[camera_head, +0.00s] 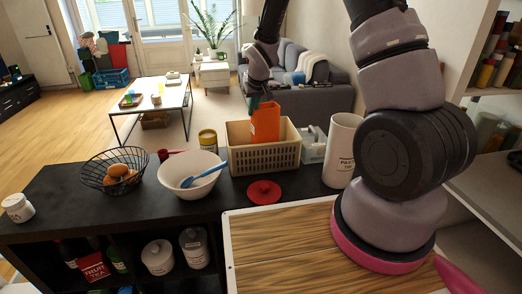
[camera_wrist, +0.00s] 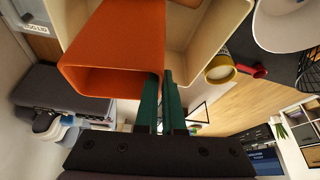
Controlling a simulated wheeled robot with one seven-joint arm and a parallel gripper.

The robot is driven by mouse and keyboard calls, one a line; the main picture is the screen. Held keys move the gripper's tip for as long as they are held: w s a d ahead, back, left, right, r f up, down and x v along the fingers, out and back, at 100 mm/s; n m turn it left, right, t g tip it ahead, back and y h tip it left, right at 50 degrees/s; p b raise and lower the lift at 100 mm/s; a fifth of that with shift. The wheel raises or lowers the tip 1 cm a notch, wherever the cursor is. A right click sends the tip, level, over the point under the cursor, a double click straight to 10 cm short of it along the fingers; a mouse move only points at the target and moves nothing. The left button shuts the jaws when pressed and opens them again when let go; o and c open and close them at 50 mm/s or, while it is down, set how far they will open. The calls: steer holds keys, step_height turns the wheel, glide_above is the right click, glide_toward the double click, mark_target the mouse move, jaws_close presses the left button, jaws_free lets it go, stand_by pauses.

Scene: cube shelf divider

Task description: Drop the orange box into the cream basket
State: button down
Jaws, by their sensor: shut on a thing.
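The orange box (camera_head: 266,122) is upright, slightly tilted, at the cream basket (camera_head: 263,159) on the dark counter. Its lower end meets the basket's front rim in the head view; I cannot tell how deep it sits inside. My gripper (camera_head: 259,100) is above it, pointing down, with green fingers. In the wrist view my gripper (camera_wrist: 160,98) is shut on one wall of the orange box (camera_wrist: 112,38), near its open top edge. The cream basket (camera_wrist: 218,28) shows behind and beside the box there.
A white bowl (camera_head: 190,174) with a blue spoon and a wire basket (camera_head: 97,170) of food stand left. A yellow jar (camera_head: 208,141) is behind the bowl. A red lid (camera_head: 264,192) lies in front; a white canister (camera_head: 342,150) stands right.

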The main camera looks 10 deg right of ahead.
steer(key=c, duration=1)
jaws_free()
steer(key=shift+o, duration=0.2)
steer(key=v, duration=1)
steer(key=shift+r, duration=0.4)
steer(key=shift+s, duration=0.1)
steer(key=s+d+r+m+t, duration=0.1)
steer(key=s+d+r+m, duration=0.1)
steer(key=s+d+r, duration=0.4)
steer(key=s+d+r+m, duration=0.1)
steer(key=s+r, duration=0.3)
steer(key=r, duration=0.4)
steer(key=s+d+r+m, duration=0.1)
steer(key=s+r, duration=0.1)
steer(key=s, duration=0.4)
steer(key=s+d+r+m+t, duration=0.1)
steer(key=s+r, duration=0.2)
steer(key=s, duration=0.3)
steer(key=s+d+r+m+y, duration=0.1)
steer(key=s+r, duration=0.1)
steer(key=s, duration=0.4)
steer(key=shift+r+t, duration=0.3)
steer(key=shift+r, duration=0.05)
